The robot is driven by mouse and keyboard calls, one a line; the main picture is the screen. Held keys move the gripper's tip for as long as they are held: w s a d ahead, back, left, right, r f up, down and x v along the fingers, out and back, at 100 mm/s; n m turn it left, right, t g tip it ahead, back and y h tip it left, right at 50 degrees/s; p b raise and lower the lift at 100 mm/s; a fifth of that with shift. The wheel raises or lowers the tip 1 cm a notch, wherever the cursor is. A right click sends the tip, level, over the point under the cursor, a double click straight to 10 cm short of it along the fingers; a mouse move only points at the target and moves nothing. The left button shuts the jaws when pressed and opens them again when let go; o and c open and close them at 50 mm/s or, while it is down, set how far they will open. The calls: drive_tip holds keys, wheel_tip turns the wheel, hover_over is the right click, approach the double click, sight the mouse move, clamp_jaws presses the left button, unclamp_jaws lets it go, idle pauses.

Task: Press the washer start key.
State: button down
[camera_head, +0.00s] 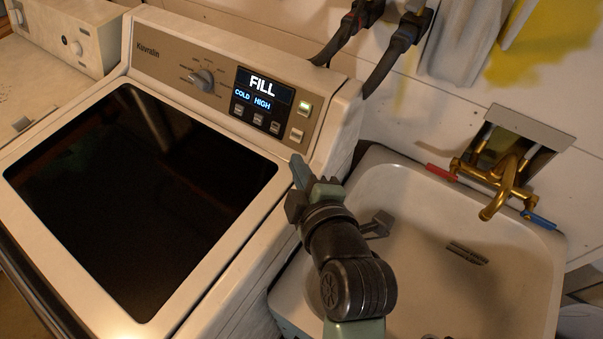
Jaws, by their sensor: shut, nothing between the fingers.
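The washer (200,300) has a tilted control panel (165,60) at its back edge. Its display (264,88) reads FILL, with COLD and HIGH below. My gripper (298,162) is shut and empty. Its tip shows just below the lower key in the picture, near the washer's right edge; the gap to the panel is unclear.
A row of several small keys (257,118) sits under the display, with a dial (203,80) left of it. The dark lid (140,190) is closed. A white sink (510,285) with a brass faucet (495,180) stands right. Dark hoses (395,60) hang behind the washer.

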drive_tip(key=shift+v, duration=0.95)
drive_tip(key=shift+s, duration=0.15)
drive_tip(key=w+a+r+m+t+h, duration=0.2)
drive_tip(key=r+m+t, duration=0.65)
drive_tip(key=r, duration=1.75)
drive_tip(key=s+r+m+t, duration=0.2)
drive_tip(key=s+r+m, duration=0.2)
drive_tip(key=r, duration=0.5)
drive_tip(key=s+r+m+t+h, duration=0.1)
drive_tip(key=s+r+m+t, duration=0.2)
drive_tip(key=r, duration=0.7)
drive_tip(key=shift+s+m, duration=0.35)
drive_tip(key=shift+s, duration=0.15)
drive_tip(key=shift+d+t, duration=0.1)
drive_tip(key=shift+t, duration=0.15)
